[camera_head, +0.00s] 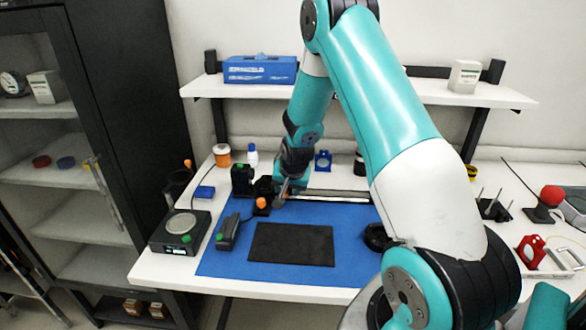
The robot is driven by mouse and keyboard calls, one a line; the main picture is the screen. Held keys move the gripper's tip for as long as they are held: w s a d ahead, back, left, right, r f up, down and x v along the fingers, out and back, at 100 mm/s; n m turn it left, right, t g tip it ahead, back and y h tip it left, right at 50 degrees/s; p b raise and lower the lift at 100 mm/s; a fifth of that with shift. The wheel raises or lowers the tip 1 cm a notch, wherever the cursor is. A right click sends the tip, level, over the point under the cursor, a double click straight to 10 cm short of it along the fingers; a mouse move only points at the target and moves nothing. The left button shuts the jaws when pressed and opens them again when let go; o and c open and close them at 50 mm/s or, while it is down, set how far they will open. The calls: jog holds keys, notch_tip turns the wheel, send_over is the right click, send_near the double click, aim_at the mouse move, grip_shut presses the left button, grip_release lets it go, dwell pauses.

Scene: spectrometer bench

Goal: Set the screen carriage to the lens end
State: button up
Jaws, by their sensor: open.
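A pale optical rail (342,197) runs left to right along the back of the blue mat (215,262). Black blocks (242,180) stand at its left end. A small dark piece with an orange knob (261,203) sits just in front of them; I cannot tell for sure whether it is the screen carriage. My gripper (280,199) is open, pointing down at the rail's left end, just right of the orange knob. I cannot tell whether it touches anything. My arm hides the rail's right end, and I cannot make out the lens.
A black pad (291,244) lies on the mat. A dark box with a green button (228,232) and a device with a round plate (180,230) stand to the left. A blue holder (323,160) stands behind the rail. A shelf (420,90) spans above.

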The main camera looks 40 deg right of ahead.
jog(key=b+v, duration=0.2)
jog(key=v, duration=1.2)
jog(key=shift+s+r, duration=0.2)
jog(key=shift+r, duration=0.15)
jog(key=shift+a, duration=0.2)
jog(key=s+a+r+n+g+y, duration=0.15)
jog(key=s+a+n, duration=0.25)
jog(key=a, duration=0.4)
jog(key=s+a+r+n+y, duration=0.2)
jog(key=s+a+n, duration=0.2)
jog(key=a, duration=0.5)
jog(key=s+a+r+n+g+y, duration=0.1)
jog(key=s+a+r+n+y, duration=0.1)
jog(key=s+a+n, duration=0.45)
jog(key=s+a+r+n+g, duration=0.1)
jog(key=s+a+n+g, duration=0.1)
jog(key=s+a, duration=0.4)
jog(key=shift+s+a+r+n, duration=0.3)
jog(key=shift+s+r+n, duration=0.05)
jog(key=shift+s, duration=0.7)
jog(key=shift+y, duration=0.25)
